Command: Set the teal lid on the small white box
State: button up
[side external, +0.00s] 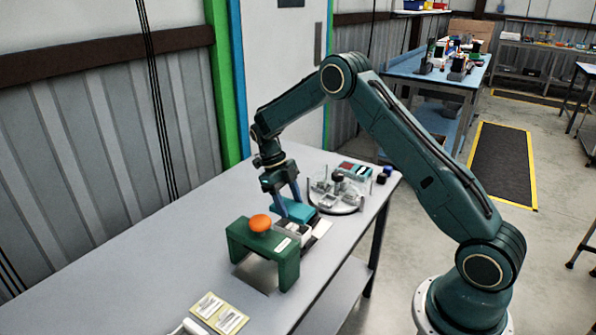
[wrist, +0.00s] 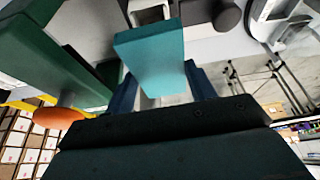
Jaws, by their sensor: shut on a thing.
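The teal lid (side external: 293,209) is held between the blue fingers of my gripper (side external: 285,203). The lid also shows large in the wrist view (wrist: 152,62), between the two blue fingertips (wrist: 160,88). A small white box (side external: 291,229) stands on the table just below and in front of the lid in the side view. What looks like its open, pale-rimmed top shows past the lid's far edge in the wrist view (wrist: 134,20). The lid covers part of the box. I cannot tell whether the two touch.
A green bridge-shaped stand (side external: 288,268) with an orange knob (side external: 260,222) is close in front of the box. A round tray (side external: 347,209) with several grey parts stands behind right. The table's left front is mostly clear.

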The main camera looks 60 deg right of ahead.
aim_at(293, 227)
jog(key=shift+f, duration=0.35)
dwell(0.3)
jog(key=shift+f, duration=2.35)
jog(key=shift+f, duration=0.15)
jog(key=o, duration=0.8)
jog(key=c, duration=0.3)
